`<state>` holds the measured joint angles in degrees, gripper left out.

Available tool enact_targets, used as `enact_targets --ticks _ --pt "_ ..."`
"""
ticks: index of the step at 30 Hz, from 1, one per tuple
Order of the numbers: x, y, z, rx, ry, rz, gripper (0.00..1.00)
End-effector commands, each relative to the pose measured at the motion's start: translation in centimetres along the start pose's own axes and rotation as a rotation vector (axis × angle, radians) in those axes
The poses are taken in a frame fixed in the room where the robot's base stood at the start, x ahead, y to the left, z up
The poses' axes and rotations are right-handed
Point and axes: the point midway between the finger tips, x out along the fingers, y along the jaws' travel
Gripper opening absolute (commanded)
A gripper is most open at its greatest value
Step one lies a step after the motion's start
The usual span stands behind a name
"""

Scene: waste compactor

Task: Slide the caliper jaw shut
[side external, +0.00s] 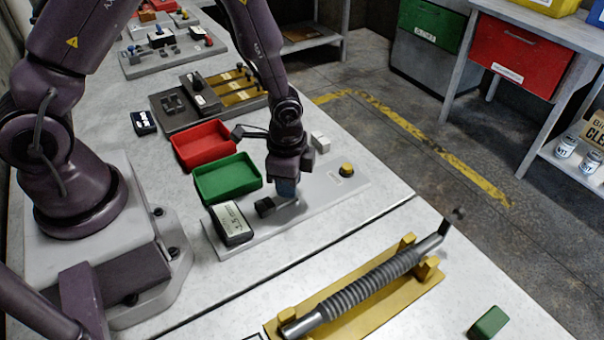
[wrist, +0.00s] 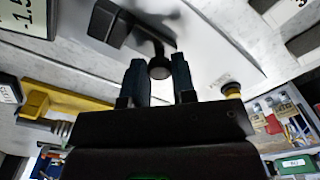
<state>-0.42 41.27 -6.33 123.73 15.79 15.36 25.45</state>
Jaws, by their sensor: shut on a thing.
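The caliper gauge rests on a light grey base plate (side external: 235,249) on the bench. A black block (side external: 264,207), which looks like the sliding jaw, sits on the plate and also shows at the top of the wrist view (wrist: 112,24). A dark round knob (wrist: 160,68) beside that block sits between my fingers. A black-framed digital display (side external: 231,224) stands at the plate's near left end; part of it shows in the wrist view (wrist: 30,15). My gripper (side external: 287,188) points down over the plate and is shut on the knob. The fingers hide the knob in the side view.
A yellow button (side external: 346,169) is at the plate's right end; a small white block (side external: 320,142) stands behind my gripper. Green (side external: 227,177) and red (side external: 203,145) trays lie behind the plate. A ribbed rod (side external: 370,283) lies in a yellow cradle in front.

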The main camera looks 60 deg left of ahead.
Motion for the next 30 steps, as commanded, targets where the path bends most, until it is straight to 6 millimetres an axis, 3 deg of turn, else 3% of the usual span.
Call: enact_targets --ticks 8,9,12,23,30 --pt "0.0 0.5 0.5 0.0 -0.013 0.009 0.01" --pt "0.0 0.5 0.5 0.0 -0.014 0.009 0.27" --pt "0.0 0.5 0.4 0.0 -0.012 0.009 0.5" --pt "-0.5 0.2 0.2 -0.001 -0.005 0.004 0.5" --pt "-4.5 0.1 0.2 -0.004 -0.001 0.0 0.5"
